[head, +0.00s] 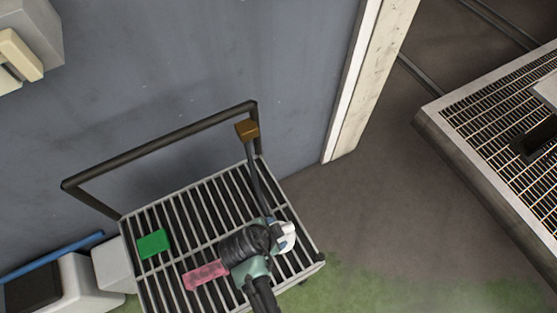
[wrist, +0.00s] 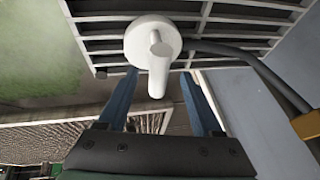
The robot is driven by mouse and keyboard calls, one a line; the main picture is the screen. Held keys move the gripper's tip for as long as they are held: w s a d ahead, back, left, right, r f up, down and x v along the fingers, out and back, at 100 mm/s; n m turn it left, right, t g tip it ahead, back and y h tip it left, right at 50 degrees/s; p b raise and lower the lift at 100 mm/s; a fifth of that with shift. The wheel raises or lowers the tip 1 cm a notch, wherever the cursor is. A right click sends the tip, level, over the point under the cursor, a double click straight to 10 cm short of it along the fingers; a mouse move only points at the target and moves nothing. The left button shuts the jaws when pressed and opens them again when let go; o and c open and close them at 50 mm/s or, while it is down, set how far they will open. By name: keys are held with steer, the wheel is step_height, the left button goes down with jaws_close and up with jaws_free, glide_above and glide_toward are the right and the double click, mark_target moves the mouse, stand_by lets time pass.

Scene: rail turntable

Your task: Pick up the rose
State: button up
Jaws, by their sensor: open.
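A white round disc with a short stem (wrist: 152,42), which looks like the rose, sits at the slatted cart top in the wrist view. No flower shows. My gripper (wrist: 158,88) is open; its two blue fingers stand apart on either side of the stem, with gaps on both sides. In the head view my gripper (head: 274,226) is low over the right part of the cart, and the white piece (head: 286,237) shows just beside it, partly hidden by it. Whether the fingers touch the piece I cannot tell.
The slatted cart (head: 190,215) has a dark push rail (head: 160,146). On it lie a green block (head: 153,244) and a pink block (head: 205,274). A dark rod with a brown block (head: 247,130) reaches from the rail side towards my gripper. A grey wall (head: 220,60) stands behind.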

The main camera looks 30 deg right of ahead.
steer(key=shift+x, duration=1.55)
steer(key=shift+s+d, duration=0.1)
steer(key=shift+d, duration=0.05)
jaws_close()
steer(key=shift+r, duration=0.1)
